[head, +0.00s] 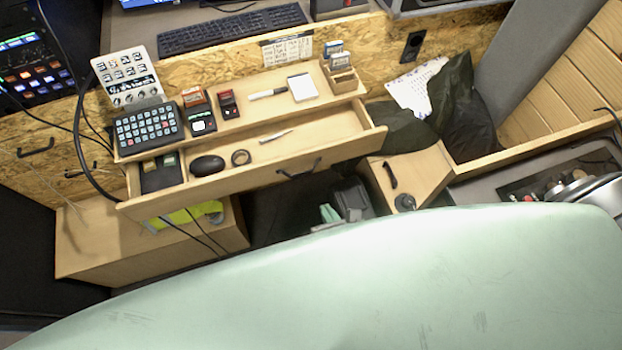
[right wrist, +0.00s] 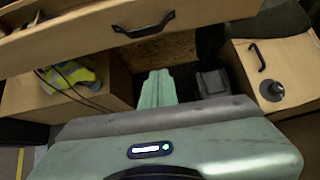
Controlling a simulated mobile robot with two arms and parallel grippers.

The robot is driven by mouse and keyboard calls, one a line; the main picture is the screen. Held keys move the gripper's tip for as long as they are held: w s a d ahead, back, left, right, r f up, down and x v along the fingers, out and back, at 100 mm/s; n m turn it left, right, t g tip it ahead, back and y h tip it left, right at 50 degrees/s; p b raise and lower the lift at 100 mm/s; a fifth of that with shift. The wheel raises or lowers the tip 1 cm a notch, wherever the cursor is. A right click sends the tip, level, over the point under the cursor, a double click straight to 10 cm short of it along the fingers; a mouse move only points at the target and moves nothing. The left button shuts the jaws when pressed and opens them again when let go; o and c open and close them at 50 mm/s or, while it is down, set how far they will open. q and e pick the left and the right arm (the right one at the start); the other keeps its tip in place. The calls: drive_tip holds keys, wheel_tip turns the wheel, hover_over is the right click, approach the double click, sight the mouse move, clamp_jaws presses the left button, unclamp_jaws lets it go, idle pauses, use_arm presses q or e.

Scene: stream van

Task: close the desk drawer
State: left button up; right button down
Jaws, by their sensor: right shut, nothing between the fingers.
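The desk drawer (head: 235,184) is pulled out from the wooden desk. Its inside shows, with a black box, a mouse, a small ring-shaped roll and a pen-like item in it. Its black handle (head: 299,170) is on the front panel. In the right wrist view the drawer front (right wrist: 70,47) and its handle (right wrist: 144,26) cross the top. My right gripper (head: 328,213) is shut and empty, below and in front of the drawer, apart from the handle; its pale green fingers show in the right wrist view (right wrist: 157,77). My left gripper is not in view.
A keypad (head: 148,127) and small devices stand on the desk top (head: 245,112). A wooden box (head: 95,235) with a yellow-green cloth is below left. A small wooden cabinet (head: 415,178) is to the right. Dark cables hang over the drawer's left end.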

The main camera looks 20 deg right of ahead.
drive_tip(key=w+f+p, duration=0.1)
drive_tip(key=w+f, duration=0.3)
drive_tip(key=w, duration=0.7)
drive_tip(key=shift+a+f+n+p, duration=0.15)
drive_tip(key=shift+f+n+p, duration=0.15)
drive_tip(key=shift+p, duration=0.05)
drive_tip(key=shift+w, duration=0.2)
drive_tip(key=w, duration=1.2)
drive_tip(key=shift+w, duration=0.35)
drive_tip(key=shift+r, duration=0.2)
drive_tip(key=shift+f, duration=0.1)
